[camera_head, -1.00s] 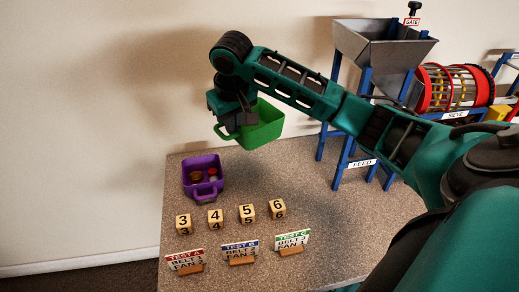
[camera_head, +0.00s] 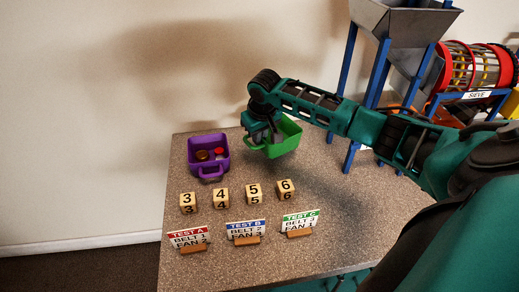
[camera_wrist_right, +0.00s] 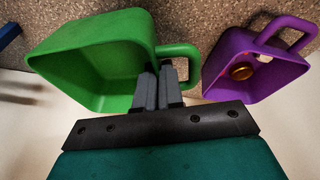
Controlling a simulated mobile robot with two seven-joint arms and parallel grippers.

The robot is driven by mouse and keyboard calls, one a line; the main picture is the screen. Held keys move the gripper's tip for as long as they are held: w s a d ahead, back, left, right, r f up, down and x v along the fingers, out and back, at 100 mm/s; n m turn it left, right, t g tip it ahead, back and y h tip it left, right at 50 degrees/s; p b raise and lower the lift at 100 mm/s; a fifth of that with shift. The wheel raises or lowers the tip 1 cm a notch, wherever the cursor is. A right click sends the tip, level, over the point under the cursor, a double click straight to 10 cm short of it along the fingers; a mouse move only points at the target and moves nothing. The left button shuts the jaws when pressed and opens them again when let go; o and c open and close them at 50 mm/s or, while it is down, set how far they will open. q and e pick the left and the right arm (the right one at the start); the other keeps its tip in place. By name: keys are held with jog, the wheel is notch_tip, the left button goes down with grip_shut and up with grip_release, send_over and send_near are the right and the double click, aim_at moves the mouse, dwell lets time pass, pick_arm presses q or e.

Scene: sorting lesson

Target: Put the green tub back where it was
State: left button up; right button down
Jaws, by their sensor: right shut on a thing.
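The green tub (camera_head: 284,142) is right of the purple tub, low over the back of the table; I cannot tell whether it touches the table. My right gripper (camera_head: 262,130) is shut on the green tub at its handle side. In the right wrist view the grey fingers (camera_wrist_right: 158,88) close at the handle of the green tub (camera_wrist_right: 90,65), whose visible inside looks empty. My left gripper is not in view.
The purple tub (camera_head: 209,168) stands on the table (camera_head: 345,205) with a few small round things in it. Numbered blocks (camera_head: 221,197) and test signs (camera_head: 246,231) stand in rows in front. A hopper on blue legs (camera_head: 378,75) and a sieve drum (camera_head: 475,68) stand at the right.

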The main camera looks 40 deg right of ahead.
notch_tip(320, 180, down, 4)
jog(key=shift+f+b, duration=0.1)
jog(key=shift+b, duration=0.4)
jog(key=shift+f, duration=0.3)
jog(key=c, duration=1.3)
grip_release()
pick_arm(q)
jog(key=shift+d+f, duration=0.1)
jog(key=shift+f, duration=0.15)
jog(key=p, duration=0.1)
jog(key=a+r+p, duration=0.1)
jog(key=p, duration=0.1)
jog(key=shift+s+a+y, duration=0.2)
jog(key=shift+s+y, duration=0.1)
pick_arm(e)
jog(key=v, duration=1.2)
jog(key=shift+a, duration=0.1)
